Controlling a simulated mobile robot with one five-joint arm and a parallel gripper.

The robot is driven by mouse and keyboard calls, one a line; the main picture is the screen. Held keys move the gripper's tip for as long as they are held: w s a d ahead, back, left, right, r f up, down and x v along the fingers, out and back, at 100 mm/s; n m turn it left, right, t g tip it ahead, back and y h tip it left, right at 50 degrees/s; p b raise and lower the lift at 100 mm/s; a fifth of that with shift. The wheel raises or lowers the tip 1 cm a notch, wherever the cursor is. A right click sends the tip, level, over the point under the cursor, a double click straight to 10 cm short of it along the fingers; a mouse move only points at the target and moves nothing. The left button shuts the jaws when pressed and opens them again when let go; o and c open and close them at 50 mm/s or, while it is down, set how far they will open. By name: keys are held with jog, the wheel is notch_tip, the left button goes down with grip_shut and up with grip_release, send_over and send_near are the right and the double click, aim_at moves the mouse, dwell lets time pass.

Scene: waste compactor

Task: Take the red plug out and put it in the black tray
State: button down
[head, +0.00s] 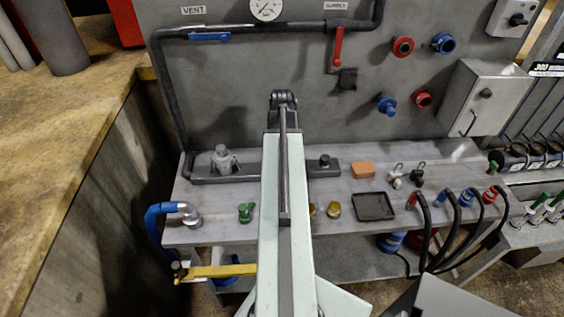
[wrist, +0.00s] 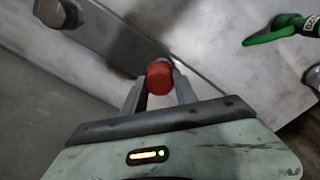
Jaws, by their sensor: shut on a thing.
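A round red plug (wrist: 160,79) sits between the two grey fingers of my gripper (wrist: 158,73) in the wrist view. The fingers are shut on it from both sides. A paler grey part shows just past the red body; I cannot tell whether the plug is still seated in anything. In the head view my pale arm hides the plug and the gripper tips. The black tray (head: 373,207), flat and empty, lies on the grey bench right of my arm.
An orange block (head: 362,170) lies behind the tray. Several hoses with coloured ends stand right of it, the nearest being red (head: 412,200). A grey manifold bar (head: 210,178) runs along the bench back. A red-handled valve (head: 338,47) and a grey box (head: 484,97) are on the panel.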

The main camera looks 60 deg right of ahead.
jog(key=n, duration=0.5)
jog(key=c, duration=0.9)
grip_release()
jog(key=shift+c, duration=0.3)
